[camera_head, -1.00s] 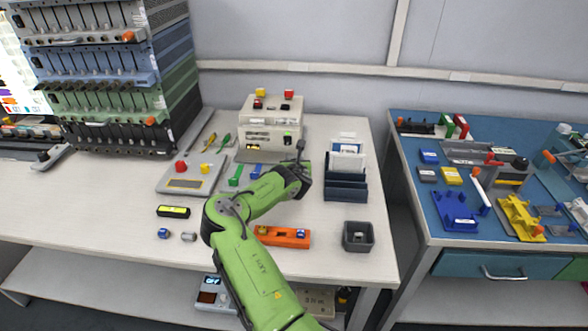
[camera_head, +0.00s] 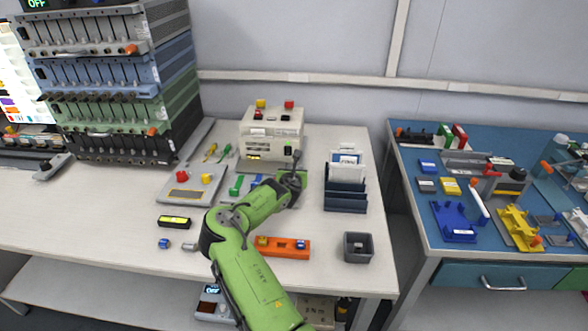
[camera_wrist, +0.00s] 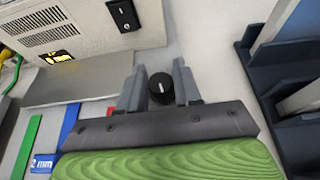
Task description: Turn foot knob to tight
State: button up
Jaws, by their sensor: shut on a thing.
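The foot knob (camera_wrist: 160,86) is a small black round knob with a white pointer line. In the wrist view it sits between the two grey fingers of my gripper (camera_wrist: 158,90), and its line points roughly up the picture. My gripper is shut on it. In the head view my gripper (camera_head: 290,180) is low over the bench, just in front of the beige machine (camera_head: 270,143) at its right corner. The knob is hidden there behind my arm. The machine's black rocker switch (camera_wrist: 124,14) shows in the wrist view.
A dark blue rack (camera_head: 345,200) stands close to the right of my gripper. Green and blue strips (camera_head: 237,184) lie to the left. An orange block (camera_head: 283,247) and a grey bin (camera_head: 358,247) stand nearer the front.

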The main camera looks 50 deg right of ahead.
jog(key=o, duration=0.7)
jog(key=p+v, duration=0.5)
jog(key=v, duration=1)
jog(key=shift+s+a, duration=0.2)
jog(key=shift+a, duration=0.15)
